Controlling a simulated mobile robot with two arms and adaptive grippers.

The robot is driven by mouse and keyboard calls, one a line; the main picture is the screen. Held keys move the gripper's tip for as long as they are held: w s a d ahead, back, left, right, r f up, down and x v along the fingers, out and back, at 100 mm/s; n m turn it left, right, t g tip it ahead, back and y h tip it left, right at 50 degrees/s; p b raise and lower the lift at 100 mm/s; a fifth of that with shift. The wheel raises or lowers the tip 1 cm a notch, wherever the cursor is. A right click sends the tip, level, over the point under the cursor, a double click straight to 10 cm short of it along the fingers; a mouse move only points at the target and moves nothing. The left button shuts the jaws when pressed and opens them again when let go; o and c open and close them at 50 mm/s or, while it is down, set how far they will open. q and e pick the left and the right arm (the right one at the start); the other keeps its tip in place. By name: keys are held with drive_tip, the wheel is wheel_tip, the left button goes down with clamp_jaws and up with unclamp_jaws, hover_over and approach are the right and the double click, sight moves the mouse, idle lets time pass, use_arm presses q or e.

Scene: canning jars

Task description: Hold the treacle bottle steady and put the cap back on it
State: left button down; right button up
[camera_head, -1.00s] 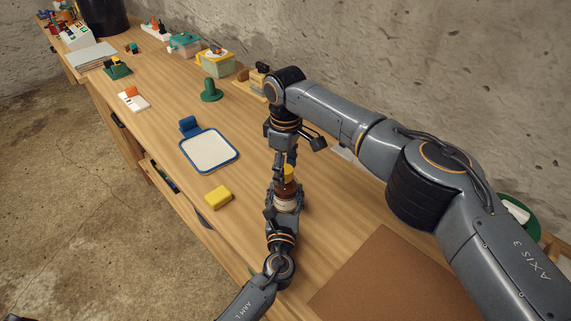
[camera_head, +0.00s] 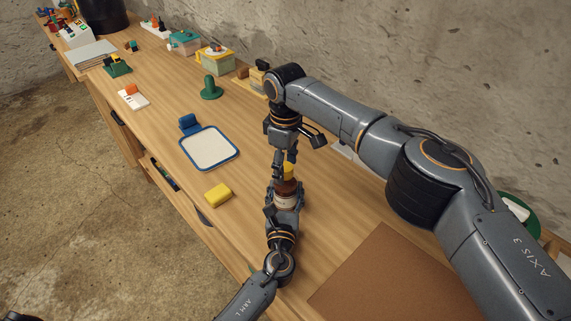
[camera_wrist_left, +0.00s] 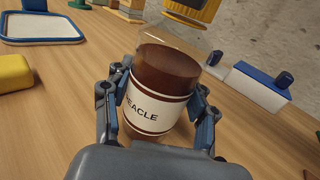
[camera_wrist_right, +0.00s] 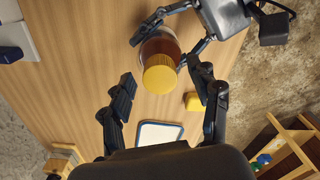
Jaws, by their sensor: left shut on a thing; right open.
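The treacle bottle (camera_head: 285,201) stands upright on the bench, brown inside with a white label that shows in the left wrist view (camera_wrist_left: 152,108). My left gripper (camera_head: 284,192) is shut around its body. The yellow cap (camera_head: 288,170) is at the bottle's top; it also shows in the left wrist view (camera_wrist_left: 193,12) and the right wrist view (camera_wrist_right: 160,76). I cannot tell whether it is fully seated. My right gripper (camera_head: 285,159) is open above the cap, its fingers apart and empty in the right wrist view (camera_wrist_right: 164,92).
A yellow block (camera_head: 218,196) and a blue-rimmed white tray (camera_head: 209,148) lie left of the bottle. A brown mat (camera_head: 385,280) lies at the lower right. A green object (camera_head: 210,89) stands farther back. The bench between tray and bottle is clear.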

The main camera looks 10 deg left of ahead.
wheel_tip(320, 180, up, 12)
idle(0.4)
use_arm(q)
drive_tip(key=shift+c, duration=1.7)
unclamp_jaws()
use_arm(e)
drive_tip(key=shift+f, duration=0.1)
use_arm(q)
drive_tip(key=shift+s, duration=0.1)
drive_tip(key=s, duration=0.4)
drive_tip(key=s+d, duration=0.1)
drive_tip(key=s, duration=0.6)
drive_tip(key=shift+s+d, duration=0.35)
drive_tip(key=shift+d, duration=0.05)
